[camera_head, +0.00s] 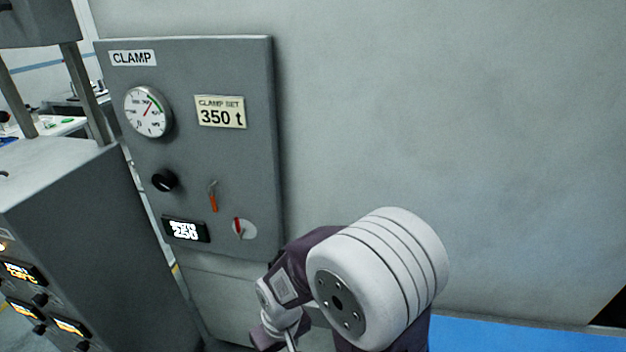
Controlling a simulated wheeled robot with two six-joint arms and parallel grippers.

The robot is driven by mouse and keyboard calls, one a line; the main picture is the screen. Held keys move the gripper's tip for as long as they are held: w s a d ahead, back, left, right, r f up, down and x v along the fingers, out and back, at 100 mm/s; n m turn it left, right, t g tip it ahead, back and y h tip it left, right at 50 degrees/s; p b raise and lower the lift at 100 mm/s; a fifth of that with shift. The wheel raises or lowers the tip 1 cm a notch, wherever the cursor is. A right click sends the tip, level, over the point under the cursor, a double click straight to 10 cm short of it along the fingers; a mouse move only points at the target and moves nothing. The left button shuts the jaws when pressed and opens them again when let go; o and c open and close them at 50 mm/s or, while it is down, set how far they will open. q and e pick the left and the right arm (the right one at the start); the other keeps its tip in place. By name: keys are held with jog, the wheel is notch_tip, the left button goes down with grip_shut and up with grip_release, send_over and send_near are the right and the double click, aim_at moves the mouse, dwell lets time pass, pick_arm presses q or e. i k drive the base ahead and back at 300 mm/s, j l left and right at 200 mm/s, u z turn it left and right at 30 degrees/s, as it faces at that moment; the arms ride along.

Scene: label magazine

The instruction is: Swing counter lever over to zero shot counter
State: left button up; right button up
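The grey CLAMP panel (255,130) stands upright left of the middle. A small lever with an orange-red grip (213,201) sits on its lower half, grip hanging down and nearly vertical. Below and left of it is the dark counter display (186,230), lit in white; it seems to read SHOTS 250. A round white disc with a red pointer (243,229) sits right of the display. One arm of mine, which I take as the right, comes in at the bottom; its gripper (284,341) is partly cut off below the panel, apart from the lever. My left gripper is not visible.
The panel also carries a pressure gauge (148,111), a black knob (165,180) and a CLAMP SET 350 t plate (220,112). A grey cabinet (90,240) with lit displays stands at the left. The pale wall (450,120) at the right is bare.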

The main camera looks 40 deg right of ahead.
aim_at(238, 225)
jog(key=i+l+z, duration=0.3)
jog(key=i+z, duration=0.35)
jog(key=i, duration=0.15)
